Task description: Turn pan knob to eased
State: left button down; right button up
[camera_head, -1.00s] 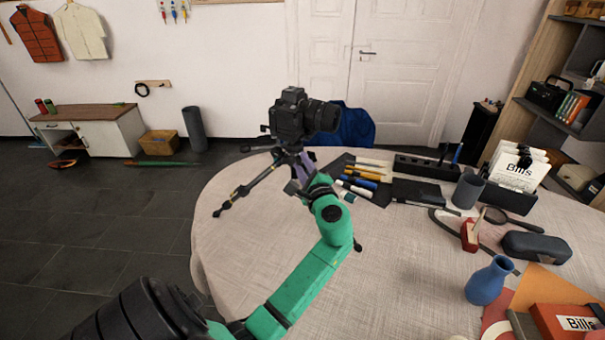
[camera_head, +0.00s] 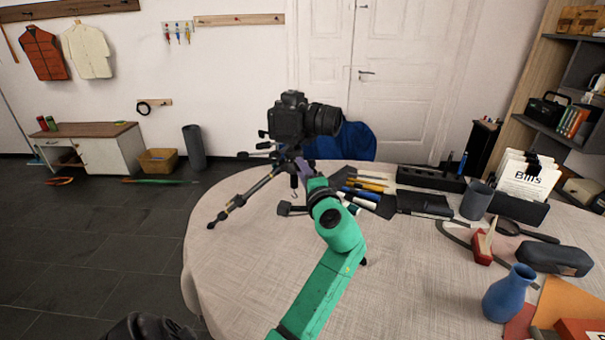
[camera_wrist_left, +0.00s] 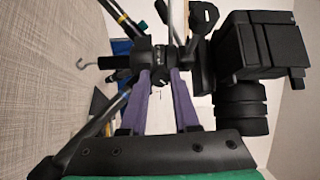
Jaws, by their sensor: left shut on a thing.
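A black camera (camera_head: 303,118) sits on a tripod (camera_head: 245,195) standing on the round table (camera_head: 235,265). My left gripper (camera_head: 302,172) reaches the tripod head just below the camera, its green arm partly covering the tripod. In the left wrist view its two purple fingers (camera_wrist_left: 160,74) are shut on a small dark part of the tripod head (camera_wrist_left: 158,56), at the pan knob. The fingers hide most of the knob, so its turn angle cannot be read. The camera (camera_wrist_left: 258,48) is beside the fingers in that view. My right gripper is not in view.
Pens (camera_head: 368,185) and a black case (camera_head: 424,205) lie right of the tripod. A grey cup (camera_head: 476,200), a red-based stamp (camera_head: 484,246), a blue vase (camera_head: 508,293) and a glasses case (camera_head: 555,259) stand farther right. The table's left front is clear.

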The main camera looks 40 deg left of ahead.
pick_arm(q)
jog(key=c, duration=0.6)
grip_release()
jog(key=shift+c, duration=0.2)
jog(key=b+v, duration=0.2)
jog(key=v, duration=1.2)
jog(key=shift+s+d, duration=0.2)
jog(key=shift+d, duration=0.05)
